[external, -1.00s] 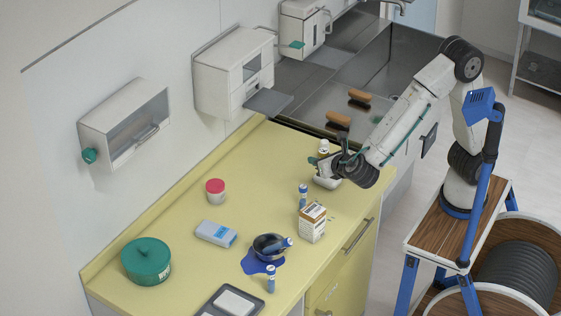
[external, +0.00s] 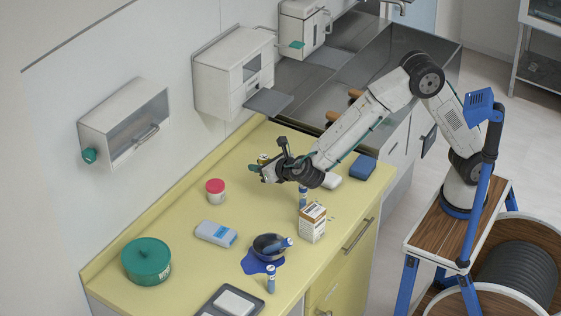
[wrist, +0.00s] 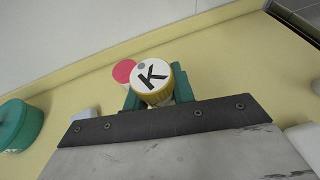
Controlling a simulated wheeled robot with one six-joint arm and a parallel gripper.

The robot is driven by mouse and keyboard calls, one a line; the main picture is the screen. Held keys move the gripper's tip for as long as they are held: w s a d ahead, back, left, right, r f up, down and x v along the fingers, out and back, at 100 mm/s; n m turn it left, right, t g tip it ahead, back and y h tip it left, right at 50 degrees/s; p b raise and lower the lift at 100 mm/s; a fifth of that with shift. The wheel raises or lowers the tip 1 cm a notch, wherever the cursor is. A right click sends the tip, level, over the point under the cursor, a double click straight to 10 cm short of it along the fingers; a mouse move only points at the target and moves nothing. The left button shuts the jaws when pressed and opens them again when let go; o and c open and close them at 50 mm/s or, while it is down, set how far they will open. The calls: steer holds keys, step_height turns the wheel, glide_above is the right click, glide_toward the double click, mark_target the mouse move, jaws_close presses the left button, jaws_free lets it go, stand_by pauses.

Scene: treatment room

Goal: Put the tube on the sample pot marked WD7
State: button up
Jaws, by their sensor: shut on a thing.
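My gripper (external: 258,171) is above the yellow counter's back part. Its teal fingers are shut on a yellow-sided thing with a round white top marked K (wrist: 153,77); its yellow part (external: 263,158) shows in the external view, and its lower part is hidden. A small pot with a red lid (external: 215,186) stands to the left; its lid (wrist: 124,70) shows just beyond the held thing in the wrist view. Blue-and-white tubes stand near the carton (external: 303,197) and near the front edge (external: 270,280). I cannot read WD7 anywhere.
A dark bowl (external: 268,247) on a blue patch has a blue-and-white piece at its rim. A carton (external: 312,224), pale blue pack (external: 216,233), green lidded tin (external: 147,262), grey tray (external: 215,302) and blue box (external: 362,167) stand around. Counter between red-lidded pot and carton is clear.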

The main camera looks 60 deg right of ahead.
glide_above(212, 181)
steer(key=shift+a+f, duration=0.1)
steer(key=shift+f, duration=2.45)
steer(key=shift+f, duration=0.1)
steer(key=o, duration=1)
steer(key=shift+s+r, duration=0.1)
steer(key=shift+r, duration=0.1)
steer(key=v, duration=1.2)
steer(key=shift+r, duration=0.1)
